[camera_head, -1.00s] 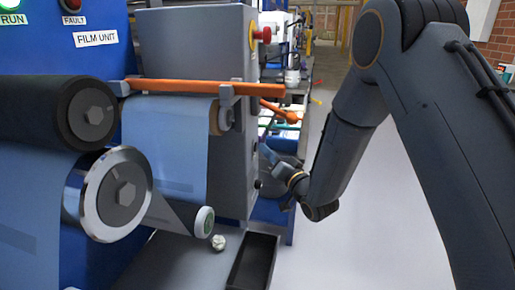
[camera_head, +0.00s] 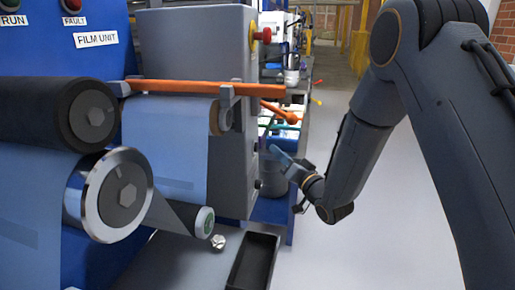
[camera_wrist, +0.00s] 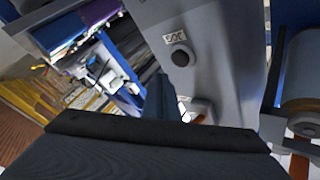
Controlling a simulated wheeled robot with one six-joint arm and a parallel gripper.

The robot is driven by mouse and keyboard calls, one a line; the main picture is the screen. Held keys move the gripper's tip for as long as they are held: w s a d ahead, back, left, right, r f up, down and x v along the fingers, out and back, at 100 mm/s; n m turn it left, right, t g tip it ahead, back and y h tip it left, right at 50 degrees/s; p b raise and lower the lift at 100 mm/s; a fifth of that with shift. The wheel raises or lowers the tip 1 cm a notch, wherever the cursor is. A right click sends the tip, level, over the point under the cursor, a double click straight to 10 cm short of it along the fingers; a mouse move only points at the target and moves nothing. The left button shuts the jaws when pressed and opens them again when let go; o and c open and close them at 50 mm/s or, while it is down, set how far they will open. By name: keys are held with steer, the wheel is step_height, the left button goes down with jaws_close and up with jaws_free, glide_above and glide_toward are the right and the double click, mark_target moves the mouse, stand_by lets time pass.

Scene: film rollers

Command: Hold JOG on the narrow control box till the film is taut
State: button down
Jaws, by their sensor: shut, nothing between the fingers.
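The tall grey control box (camera_head: 195,50) stands behind the rollers, with its narrow side facing right toward my gripper (camera_head: 280,157). In the wrist view a grey box face (camera_wrist: 205,85) carries a dark round button (camera_wrist: 180,56) under a small label that I cannot read. My gripper's fingers (camera_wrist: 165,100) are shut and empty, in front of that face and apart from the button in the picture. The blue film (camera_head: 165,145) runs down between the rollers. Its sheet looks flat, but I cannot tell how tight it is.
A chrome-rimmed roller (camera_head: 112,195) and a dark roller (camera_head: 85,115) stand at left. An orange bar (camera_head: 190,86) crosses the box front. A red stop button (camera_head: 266,35) sticks out above. A black tray (camera_head: 253,262) lies below. The floor at right is clear.

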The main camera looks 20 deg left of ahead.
steer(key=shift+d, duration=1.4)
steer(key=shift+w, duration=0.1)
steer(key=s+d+f+m+g+h+p, duration=0.1)
steer(key=s+d+g+h, duration=0.1)
steer(key=d+h, duration=0.6)
steer(key=s+d+f+m+g+h+p, duration=0.1)
steer(key=s+d+h+p, duration=0.15)
steer(key=d, duration=0.95)
steer(key=s+d+g+h, duration=0.1)
steer(key=s+d+g, duration=0.2)
steer(key=s, duration=0.6)
steer(key=s+d+r+g+h+p, duration=0.1)
steer(key=s+d+g, duration=0.2)
steer(key=s, duration=0.7)
steer(key=s+d+r+g+h+p, duration=0.1)
steer(key=s+d+g, duration=0.3)
steer(key=s, duration=0.6)
steer(key=shift+s+d+h, duration=0.25)
steer(key=shift+d+h, duration=0.3)
steer(key=shift+d, duration=0.6)
steer(key=shift+a, duration=0.1)
